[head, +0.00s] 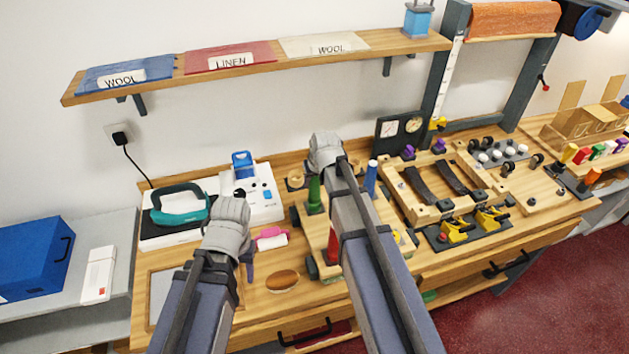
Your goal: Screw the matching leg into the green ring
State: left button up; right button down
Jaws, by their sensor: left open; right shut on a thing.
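A green leg-like piece (314,190) stands upright just left of my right forearm. A blue one (371,177) stands right of that forearm, and a red one (333,247) shows lower, against the forearm's left edge. I cannot make out the green ring; my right arm covers part of this area. My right gripper (325,152) is over the back of the work area, beside and above the green piece. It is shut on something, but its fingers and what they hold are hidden. My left gripper (246,266) is open, pointing down near the counter's left part.
A teal iron (180,207) on its pad and a white device (254,204) stand at the back left. A pink-and-white roll (271,239) and a brown oval piece (282,281) lie near my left gripper. A wooden frame (402,213) fills the counter right of my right arm.

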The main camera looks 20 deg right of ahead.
jog(key=shift+f+b, duration=0.35)
jog(key=shift+f, duration=0.1)
dwell(0.7)
jog(key=m+h, duration=0.1)
jog(key=m, duration=0.2)
jog(key=m+h, duration=0.1)
jog(key=m, duration=0.2)
jog(key=shift+w+m+g+h, duration=0.1)
jog(key=shift+m+g+h, duration=0.2)
jog(key=shift+m+h, duration=0.1)
jog(key=m+g+h, duration=0.1)
jog(key=m, duration=0.4)
jog(key=m+g, duration=0.1)
jog(key=m, duration=0.2)
jog(key=shift+h, duration=0.4)
jog(key=c, duration=0.6)
grip_release()
jog(key=shift+g, duration=0.3)
jog(key=shift+c, duration=0.2)
